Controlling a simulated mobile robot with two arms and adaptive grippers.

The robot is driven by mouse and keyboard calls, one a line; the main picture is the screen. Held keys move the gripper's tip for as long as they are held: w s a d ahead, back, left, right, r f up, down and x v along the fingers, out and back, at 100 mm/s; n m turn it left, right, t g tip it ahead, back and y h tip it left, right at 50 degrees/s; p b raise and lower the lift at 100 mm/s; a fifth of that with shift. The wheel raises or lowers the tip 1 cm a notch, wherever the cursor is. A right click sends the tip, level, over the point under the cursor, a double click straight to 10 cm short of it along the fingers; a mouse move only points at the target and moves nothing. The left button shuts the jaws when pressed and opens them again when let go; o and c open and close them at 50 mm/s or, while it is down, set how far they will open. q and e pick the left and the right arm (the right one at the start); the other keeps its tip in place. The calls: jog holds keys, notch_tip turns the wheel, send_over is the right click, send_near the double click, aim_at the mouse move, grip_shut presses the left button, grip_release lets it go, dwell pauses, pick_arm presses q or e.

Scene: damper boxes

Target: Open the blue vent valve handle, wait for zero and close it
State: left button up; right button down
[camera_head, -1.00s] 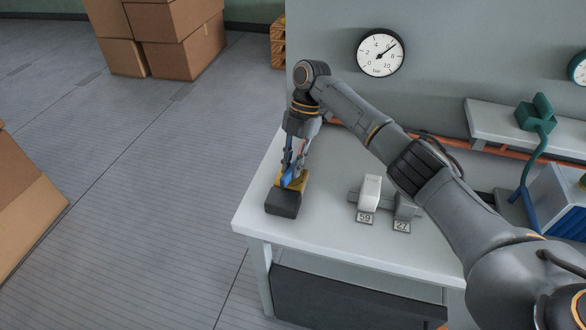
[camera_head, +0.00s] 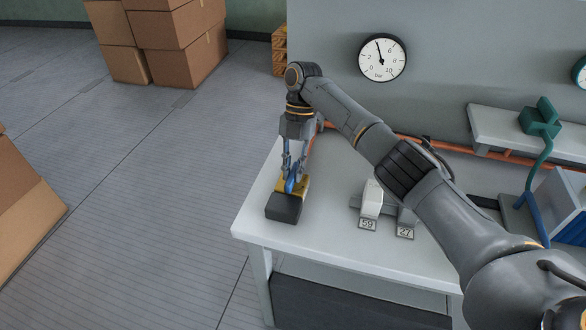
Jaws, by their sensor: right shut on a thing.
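The blue vent valve handle (camera_head: 290,185) sits on a yellow and dark block (camera_head: 284,206) at the left end of the white table. My right gripper (camera_head: 292,172) points down from above with its fingers closed around the handle, partly hiding it. The round white bar gauge (camera_head: 382,58) hangs on the grey wall behind; its needle points up and slightly left, between about 4 and 6. My left gripper is not in view.
Two lever-like parts, white (camera_head: 371,199) and grey (camera_head: 407,215), with tags 59 and 27 stand on the table (camera_head: 330,240) under my right arm. A green valve (camera_head: 540,118) is at right. Cardboard boxes (camera_head: 170,40) stand on the floor.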

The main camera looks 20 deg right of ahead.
jog(key=c, duration=1.3)
grip_release()
jog(key=shift+r, duration=0.15)
jog(key=v, duration=1.1)
jog(key=shift+r, duration=0.3)
jog(key=shift+w, duration=0.1)
